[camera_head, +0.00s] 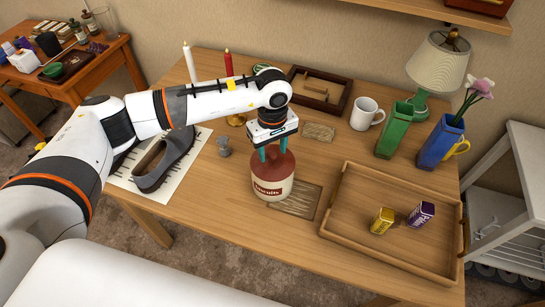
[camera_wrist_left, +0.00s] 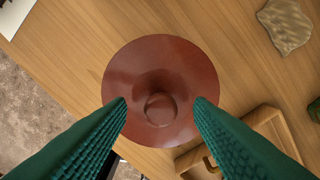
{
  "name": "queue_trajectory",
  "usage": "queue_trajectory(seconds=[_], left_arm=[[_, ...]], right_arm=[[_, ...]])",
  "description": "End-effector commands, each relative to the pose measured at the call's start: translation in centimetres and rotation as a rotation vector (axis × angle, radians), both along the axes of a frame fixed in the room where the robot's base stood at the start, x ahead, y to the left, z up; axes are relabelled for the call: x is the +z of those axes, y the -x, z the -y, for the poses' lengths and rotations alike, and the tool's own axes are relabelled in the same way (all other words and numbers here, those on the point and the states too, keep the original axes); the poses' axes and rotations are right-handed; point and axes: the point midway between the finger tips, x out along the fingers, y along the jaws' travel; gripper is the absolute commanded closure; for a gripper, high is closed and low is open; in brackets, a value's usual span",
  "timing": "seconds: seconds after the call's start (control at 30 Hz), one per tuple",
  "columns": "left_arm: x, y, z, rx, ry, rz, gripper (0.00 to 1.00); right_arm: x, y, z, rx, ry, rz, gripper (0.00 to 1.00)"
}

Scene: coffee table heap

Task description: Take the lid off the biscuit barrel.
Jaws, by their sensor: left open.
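The biscuit barrel (camera_head: 270,187) is cream with a dark band of lettering and stands upright on the wooden table. Its red-brown lid (camera_head: 283,165) sits on top; in the left wrist view the round lid (camera_wrist_left: 160,65) shows a knob (camera_wrist_left: 160,109) near its middle. My left gripper (camera_head: 271,154) points down right over the lid. Its green fingers (camera_wrist_left: 160,108) are open, one on each side of the knob, with gaps between them and it in the picture. I cannot tell how far the fingertips are above the lid. My right gripper is not in view.
A wooden tray (camera_head: 345,236) with a yellow box (camera_head: 382,221) and a purple box (camera_head: 420,214) lies to the right. A white mug (camera_head: 364,114) and green vase (camera_head: 394,132) stand behind right.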

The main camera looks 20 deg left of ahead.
Motion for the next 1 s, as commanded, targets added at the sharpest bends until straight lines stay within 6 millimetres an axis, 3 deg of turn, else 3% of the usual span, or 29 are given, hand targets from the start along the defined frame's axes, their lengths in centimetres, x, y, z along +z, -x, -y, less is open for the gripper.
queue_trajectory(seconds=[0.3,0.6,0.87,1.0], left_arm=[[-0.6,0.0,0.0,0.000,0.001,0.001,0.54],[-0.5,0.0,0.0,0.000,0.001,0.001,1.00],[-0.2,-0.1,0.0,0.000,0.001,0.003,1.00],[1.6,-0.2,0.0,0.002,0.002,0.006,1.00]], right_arm=[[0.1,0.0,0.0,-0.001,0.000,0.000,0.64],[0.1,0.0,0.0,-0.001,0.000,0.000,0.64],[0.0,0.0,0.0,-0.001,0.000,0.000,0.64],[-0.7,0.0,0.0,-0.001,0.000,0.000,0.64]])
